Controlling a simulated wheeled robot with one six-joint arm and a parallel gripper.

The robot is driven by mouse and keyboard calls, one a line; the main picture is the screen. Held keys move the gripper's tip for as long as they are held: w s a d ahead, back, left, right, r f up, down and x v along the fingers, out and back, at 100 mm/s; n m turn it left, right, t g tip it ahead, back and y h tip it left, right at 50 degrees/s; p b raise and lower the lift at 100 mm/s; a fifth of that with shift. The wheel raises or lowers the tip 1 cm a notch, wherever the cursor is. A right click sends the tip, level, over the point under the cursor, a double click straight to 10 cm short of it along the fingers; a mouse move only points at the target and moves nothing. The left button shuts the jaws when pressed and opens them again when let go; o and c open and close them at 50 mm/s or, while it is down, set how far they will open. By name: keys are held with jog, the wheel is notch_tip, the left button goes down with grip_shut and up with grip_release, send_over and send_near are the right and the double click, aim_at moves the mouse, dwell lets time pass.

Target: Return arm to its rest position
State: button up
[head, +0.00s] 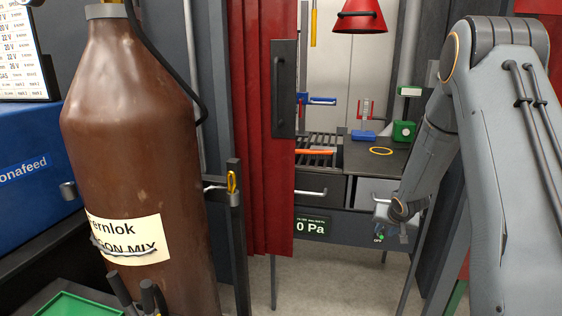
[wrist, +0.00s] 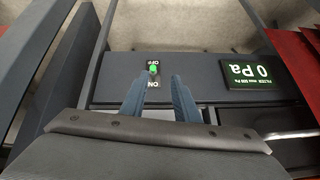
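My arm (head: 430,150) reaches down the right side of the head view, folded at the elbow. My gripper (wrist: 158,84) is at the bench's front panel. In the wrist view its two blue-grey fingers stand apart with nothing between them. A small switch (wrist: 153,69) with a green knob is just beyond the fingertips, its knob by the OFF mark. The switch also shows in the head view (head: 381,237), just below the gripper. I cannot tell whether a finger touches the switch plate.
A pressure display (head: 311,226) reads 0 Pa. A red curtain (head: 263,130) hangs left of the bench (head: 385,160). A large brown gas cylinder (head: 135,130) stands close on the left. A red lamp (head: 360,18) hangs above the bench. Floor (head: 320,285) shows below.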

jog(key=s+a+r+n+g+p, duration=0.1)
jog(key=s+a+r, duration=0.5)
jog(key=s, duration=0.7)
jog(key=s+a+r+n+g+y+p, duration=0.1)
jog(key=s+a+r, duration=0.5)
jog(key=s, duration=0.6)
jog(key=s+a+r+n+g+p, duration=0.2)
jog(key=s+a+r+g+p, duration=0.2)
jog(key=s+a, duration=0.5)
jog(key=s+r, duration=0.2)
jog(key=s, duration=0.2)
jog(key=shift+s+r+g, duration=0.15)
jog(key=shift+s+g, duration=0.2)
jog(key=shift+g, duration=0.05)
